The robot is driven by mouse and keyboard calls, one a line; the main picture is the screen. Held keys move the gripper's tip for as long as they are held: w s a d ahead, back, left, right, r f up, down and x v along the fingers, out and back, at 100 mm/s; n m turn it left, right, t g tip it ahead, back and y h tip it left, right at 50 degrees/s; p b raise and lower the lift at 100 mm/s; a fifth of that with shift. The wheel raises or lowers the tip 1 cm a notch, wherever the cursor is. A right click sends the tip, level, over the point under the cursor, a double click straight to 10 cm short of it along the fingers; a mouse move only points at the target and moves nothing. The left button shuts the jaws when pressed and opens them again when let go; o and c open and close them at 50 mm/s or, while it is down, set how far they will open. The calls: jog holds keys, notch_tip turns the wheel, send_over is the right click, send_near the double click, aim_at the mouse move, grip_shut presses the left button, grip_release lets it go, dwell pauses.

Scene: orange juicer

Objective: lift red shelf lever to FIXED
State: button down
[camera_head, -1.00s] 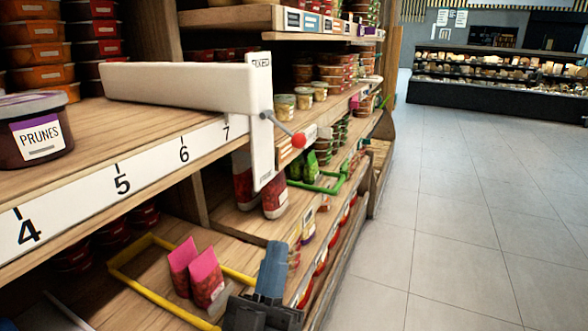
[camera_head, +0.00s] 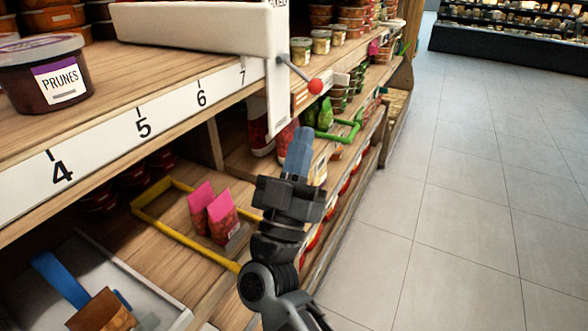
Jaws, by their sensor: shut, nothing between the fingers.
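The red ball knob (camera_head: 316,86) sits at the end of a thin metal lever (camera_head: 297,71), which slopes down to the right. The lever joins a white upright plate (camera_head: 279,100) at the end of a white bar (camera_head: 200,27) on the upper shelf. Lettering at the plate's top is cut off by the picture edge. My gripper (camera_head: 299,142) is shut and empty, pointing up, below and a little left of the red knob. A visible gap separates it from the knob.
A prunes tub (camera_head: 45,80) stands on the shelf with a numbered edge strip (camera_head: 118,140). Below are a yellow frame (camera_head: 185,240), pink-topped packs (camera_head: 212,212) and a grey tray (camera_head: 110,275). A green frame (camera_head: 345,130) lies behind my gripper. Floor at right is clear.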

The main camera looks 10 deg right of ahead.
aim_at(316, 93)
jog(key=shift+p+x, duration=0.45)
jog(key=shift+x, duration=2.2)
jog(key=shift+r, duration=0.1)
jog(key=shift+s+d+r+n+t+y+p, duration=0.15)
jog(key=shift+n+t+y+p, duration=0.25)
jog(key=shift+n+y+p, duration=0.5)
